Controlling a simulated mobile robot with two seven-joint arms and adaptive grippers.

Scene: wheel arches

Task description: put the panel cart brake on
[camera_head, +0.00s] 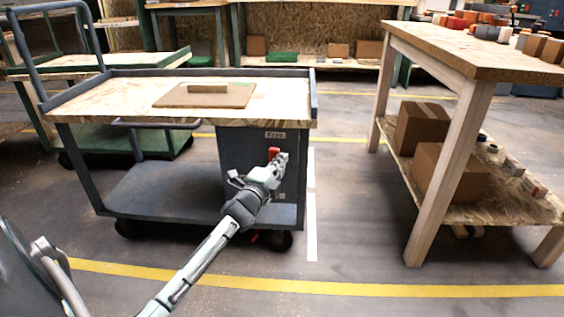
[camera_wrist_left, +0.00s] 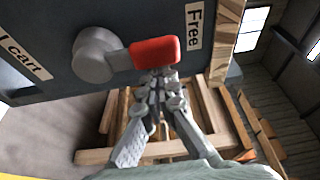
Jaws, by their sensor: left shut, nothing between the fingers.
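The panel cart (camera_head: 185,190) is a dark grey two-deck trolley with a wooden top. A grey box panel on its near right side carries the brake lever, with a round grey hub (camera_wrist_left: 95,56) and a red grip (camera_wrist_left: 154,53). The lever points toward the "Free" label (camera_wrist_left: 194,26); the red grip also shows in the head view (camera_head: 273,153). My left gripper (camera_wrist_left: 158,82) is shut and empty, its fingertips right beside the red grip. I cannot tell whether they touch it. My right gripper is not in view.
A brown board (camera_head: 205,95) lies on the cart top. A wooden table (camera_head: 440,50) with boxes on its lower shelf stands at the right, with an open floor strip between it and the cart. Another cart (camera_head: 130,140) stands behind left. A yellow floor line (camera_head: 400,290) runs in front.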

